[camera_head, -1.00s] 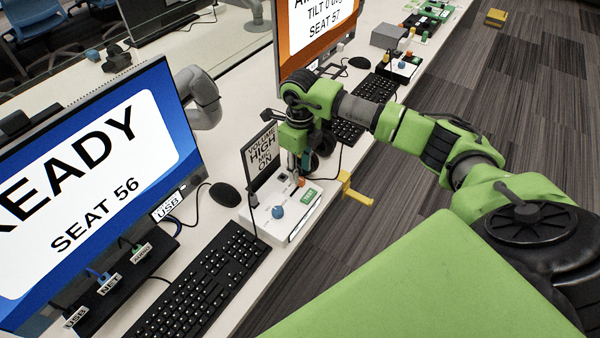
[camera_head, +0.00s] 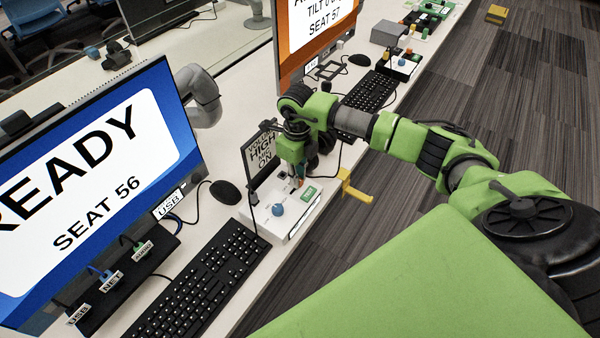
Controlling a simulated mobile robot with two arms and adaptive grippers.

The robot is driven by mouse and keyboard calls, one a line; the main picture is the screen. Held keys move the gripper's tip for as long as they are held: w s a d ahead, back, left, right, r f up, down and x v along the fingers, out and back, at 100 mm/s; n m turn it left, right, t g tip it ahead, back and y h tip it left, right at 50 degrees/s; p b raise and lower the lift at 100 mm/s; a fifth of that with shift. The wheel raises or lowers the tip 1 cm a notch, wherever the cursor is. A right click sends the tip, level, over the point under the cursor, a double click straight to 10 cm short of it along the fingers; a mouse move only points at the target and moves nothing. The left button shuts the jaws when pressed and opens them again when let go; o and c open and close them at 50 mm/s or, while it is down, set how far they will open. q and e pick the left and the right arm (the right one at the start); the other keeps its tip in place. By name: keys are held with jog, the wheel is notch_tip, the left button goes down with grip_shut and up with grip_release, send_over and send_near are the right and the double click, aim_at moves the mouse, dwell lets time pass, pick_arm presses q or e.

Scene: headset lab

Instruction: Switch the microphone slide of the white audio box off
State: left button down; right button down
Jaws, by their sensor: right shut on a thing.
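The white audio box (camera_head: 268,225) stands on the desk, with a blue knob (camera_head: 278,209) and a green label (camera_head: 308,195) on its top. A dark sign (camera_head: 262,158) behind it reads volume high, mic on. My right gripper (camera_head: 298,181) points down at the back part of the box top. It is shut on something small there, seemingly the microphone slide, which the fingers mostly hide. The slide's exact position cannot be made out. My left gripper is not in view.
A black keyboard (camera_head: 205,285) and mouse (camera_head: 225,192) lie left of the box. The Seat 56 monitor (camera_head: 180,145) stands at left. A yellow bracket (camera_head: 352,187) juts from the desk edge beside the box.

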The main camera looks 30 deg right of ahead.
aim_at(291, 192)
jog(key=a, duration=0.1)
jog(key=s+a, duration=0.1)
jog(key=a, duration=0.1)
jog(key=c, duration=2)
grip_release()
jog(key=shift+s, duration=0.1)
jog(key=shift+d+r, duration=0.1)
jog(key=shift+r, duration=0.05)
notch_tip(291, 192, up, 12)
jog(key=shift+f, duration=0.1)
